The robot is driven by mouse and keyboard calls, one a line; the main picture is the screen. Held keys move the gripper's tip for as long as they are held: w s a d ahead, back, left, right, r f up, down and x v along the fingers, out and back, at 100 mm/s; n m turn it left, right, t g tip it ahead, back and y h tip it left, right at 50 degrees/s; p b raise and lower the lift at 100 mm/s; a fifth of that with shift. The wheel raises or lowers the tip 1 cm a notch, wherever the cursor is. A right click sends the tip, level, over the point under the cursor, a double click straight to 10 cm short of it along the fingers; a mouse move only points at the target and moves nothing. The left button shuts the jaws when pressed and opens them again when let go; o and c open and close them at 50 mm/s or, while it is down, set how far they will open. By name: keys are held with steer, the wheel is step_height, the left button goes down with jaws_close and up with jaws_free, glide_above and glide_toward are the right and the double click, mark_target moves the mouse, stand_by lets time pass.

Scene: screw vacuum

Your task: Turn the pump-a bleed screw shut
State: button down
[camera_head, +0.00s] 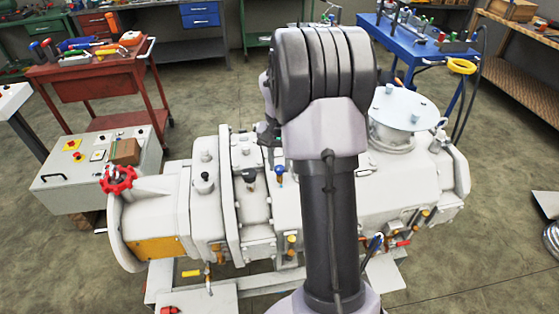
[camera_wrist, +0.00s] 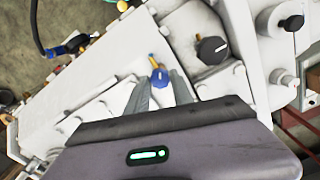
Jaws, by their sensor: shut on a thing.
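A small screw with a blue head and a brass-coloured stem (camera_wrist: 158,77) shows in the wrist view on the white pump body. My gripper (camera_wrist: 160,86) has its two grey fingers on either side of the blue head and is shut on it. In the head view a blue-headed screw (camera_head: 280,170) shows on top of the white pump (camera_head: 385,196), just left of my arm, and seems to be the same one. My arm hides much of the gripper there. No label naming the screw is readable.
A black knob with a white mark (camera_wrist: 212,50) stands close beside the blue screw; it also shows in the head view (camera_head: 249,176). A red handwheel (camera_head: 118,179) is at the pump's left end. A round metal flange (camera_head: 402,108) rises right of my arm.

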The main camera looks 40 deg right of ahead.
mark_target(280, 168)
steer(key=m, duration=0.5)
steer(key=shift+m, duration=0.3)
steer(key=m, duration=0.5)
steer(key=shift+m, duration=0.3)
steer(key=c, duration=1.1)
jaws_free()
step_height(280, 168, up, 18)
steer(key=p, duration=0.7)
steer(key=shift+f, duration=0.25)
